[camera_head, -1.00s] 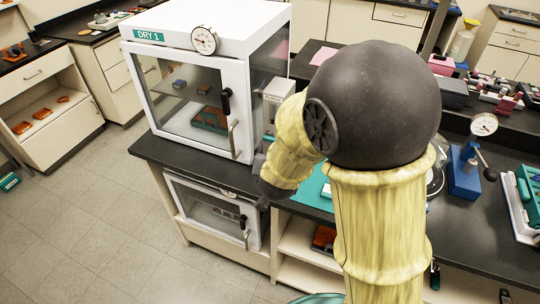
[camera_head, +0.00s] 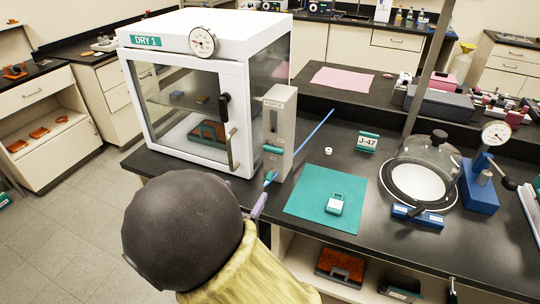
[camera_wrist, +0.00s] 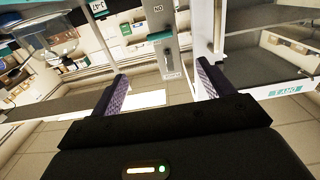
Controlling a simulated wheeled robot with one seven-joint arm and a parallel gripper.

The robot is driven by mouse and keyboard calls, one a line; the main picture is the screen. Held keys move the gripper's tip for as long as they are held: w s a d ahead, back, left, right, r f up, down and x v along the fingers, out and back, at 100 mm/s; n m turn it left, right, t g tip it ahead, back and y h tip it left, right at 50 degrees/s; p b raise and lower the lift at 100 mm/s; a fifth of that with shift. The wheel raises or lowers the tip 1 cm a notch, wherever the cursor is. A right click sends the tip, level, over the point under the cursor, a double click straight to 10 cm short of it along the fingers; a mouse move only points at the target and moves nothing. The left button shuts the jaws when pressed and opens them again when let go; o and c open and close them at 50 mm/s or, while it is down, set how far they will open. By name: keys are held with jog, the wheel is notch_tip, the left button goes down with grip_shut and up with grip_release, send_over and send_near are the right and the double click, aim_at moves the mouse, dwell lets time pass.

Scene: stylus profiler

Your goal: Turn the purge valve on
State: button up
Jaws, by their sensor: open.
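The purge valve is on a tall grey panel (camera_head: 279,125) beside the white dry cabinet. Its teal handle (camera_head: 273,149) lies crosswise low on the panel's front. In the wrist view, which is turned upside down, the panel (camera_wrist: 168,62) shows between my fingers, with the teal handle (camera_wrist: 161,35) above a clear slot and a small "ON" label near the top edge. My gripper (camera_wrist: 162,72) is open and empty, its fingers apart and pointing toward the panel. In the head view, my gripper (camera_head: 261,194) is below and in front of the panel, partly hidden by my arm.
The white dry cabinet (camera_head: 205,40) with a door handle stands left of the panel. A blue rod or tube (camera_head: 316,132) slants up behind the panel's right side. A teal mat (camera_head: 305,205) and a glass dome (camera_head: 425,165) are to the right on the dark bench.

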aim_at(272, 151)
jog(key=p+x, duration=0.2)
jog(key=x, duration=1.5)
jog(key=shift+w+d+f, duration=0.1)
jog(key=shift+w, duration=0.1)
jog(key=shift+c, duration=0.4)
jog(key=c, duration=0.9)
